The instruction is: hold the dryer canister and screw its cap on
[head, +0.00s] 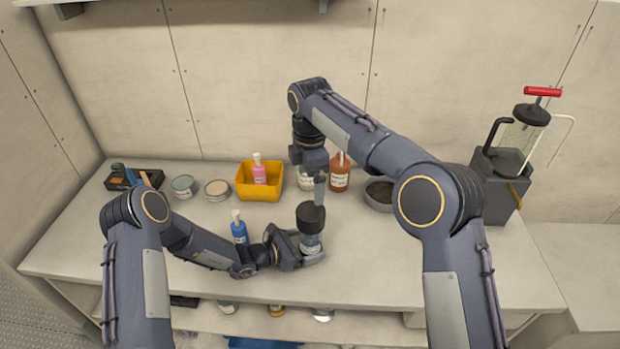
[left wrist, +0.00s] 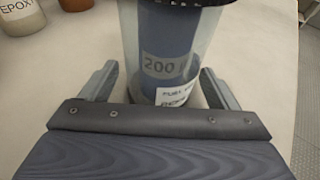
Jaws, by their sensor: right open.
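The dryer canister (head: 312,241), a clear body with a blue inside and a white label, stands upright near the counter's front. It also shows in the left wrist view (left wrist: 165,60). Its black cap (head: 310,214) sits on top; how far it is threaded I cannot tell.
A blue bottle (head: 239,230) stands left of the canister. Behind are a yellow bin (head: 258,192) with a pink bottle, a brown bottle (head: 340,175), tubs and a dark bowl (head: 379,195). A grey box with a clear pump (head: 505,170) stands right. The front right counter is clear.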

